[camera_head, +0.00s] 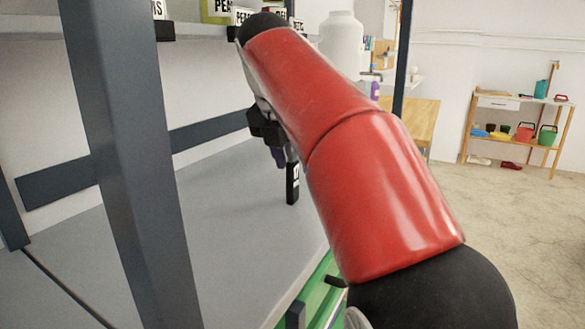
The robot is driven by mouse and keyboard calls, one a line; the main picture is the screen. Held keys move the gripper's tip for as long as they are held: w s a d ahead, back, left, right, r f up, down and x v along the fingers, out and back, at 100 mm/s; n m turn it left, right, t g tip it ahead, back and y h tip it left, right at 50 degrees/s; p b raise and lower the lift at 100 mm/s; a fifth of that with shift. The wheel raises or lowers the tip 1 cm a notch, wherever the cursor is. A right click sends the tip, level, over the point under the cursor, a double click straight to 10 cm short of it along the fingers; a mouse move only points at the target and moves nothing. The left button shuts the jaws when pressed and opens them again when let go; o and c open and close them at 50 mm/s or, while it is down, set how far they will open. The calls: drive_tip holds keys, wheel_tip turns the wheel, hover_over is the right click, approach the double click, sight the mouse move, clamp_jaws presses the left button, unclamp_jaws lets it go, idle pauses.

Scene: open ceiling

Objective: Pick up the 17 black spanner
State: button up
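A black upright piece with a white marking, perhaps the 17 black spanner (292,186), shows just below my gripper (288,152). The marking is too small to read surely. Its lower end is at or just above the grey shelf surface; I cannot tell which. My red arm reaches in from the lower right and covers much of the gripper. The fingertips are small and partly hidden, so I cannot tell whether they are open or closed on the black piece.
A dark upright post (125,165) stands close at left. A grey shelf board (235,195) spreads below the gripper, mostly bare. An upper shelf holds labelled boxes (218,10). A white bottle (341,42) stands behind my arm. Open floor and a wooden rack (515,118) are at right.

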clamp_jaws()
drive_tip(key=shift+r, duration=0.15)
